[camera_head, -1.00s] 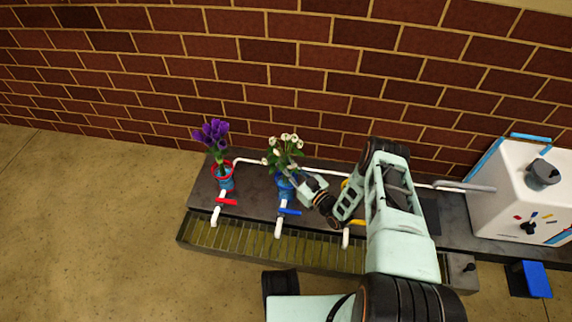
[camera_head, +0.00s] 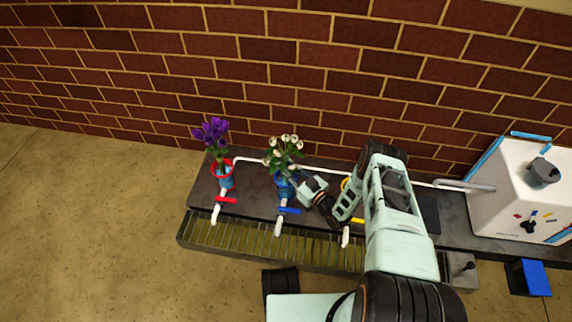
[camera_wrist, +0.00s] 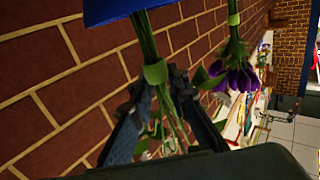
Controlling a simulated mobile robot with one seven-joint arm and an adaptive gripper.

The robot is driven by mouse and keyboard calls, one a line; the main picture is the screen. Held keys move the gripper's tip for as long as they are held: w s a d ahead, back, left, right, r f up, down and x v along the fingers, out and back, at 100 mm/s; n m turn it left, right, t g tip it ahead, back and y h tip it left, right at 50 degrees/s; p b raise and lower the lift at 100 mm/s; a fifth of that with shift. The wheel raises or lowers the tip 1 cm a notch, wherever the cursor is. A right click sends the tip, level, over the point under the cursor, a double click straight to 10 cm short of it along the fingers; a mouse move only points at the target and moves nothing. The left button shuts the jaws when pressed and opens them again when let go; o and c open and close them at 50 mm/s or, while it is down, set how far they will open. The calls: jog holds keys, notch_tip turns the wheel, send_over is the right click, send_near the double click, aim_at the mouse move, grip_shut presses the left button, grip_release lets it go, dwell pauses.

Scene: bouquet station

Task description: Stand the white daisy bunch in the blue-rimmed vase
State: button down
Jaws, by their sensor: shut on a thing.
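The white daisy bunch (camera_head: 284,150) is upright, its blooms above the blue-rimmed vase (camera_head: 283,188) at the middle of the bench. My gripper (camera_head: 296,180) reaches in from the right at the vase's top. In the wrist view, which is upside down, my gripper (camera_wrist: 158,88) is shut on the daisy bunch's green stems (camera_wrist: 147,38), close to a green band. The stems run up to the vase's blue rim (camera_wrist: 112,10), where their lower ends are hidden, seemingly inside. The blooms are mostly hidden behind my gripper there.
Purple flowers (camera_head: 212,132) stand in a red-rimmed vase (camera_head: 222,170) to the left; they also show in the wrist view (camera_wrist: 237,78). White taps with red (camera_head: 227,201) and blue handles (camera_head: 290,211) stand in front. A brick wall is close behind. A white machine (camera_head: 520,195) stands right.

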jog(key=c, duration=1.8)
grip_release()
jog(key=shift+o, duration=0.2)
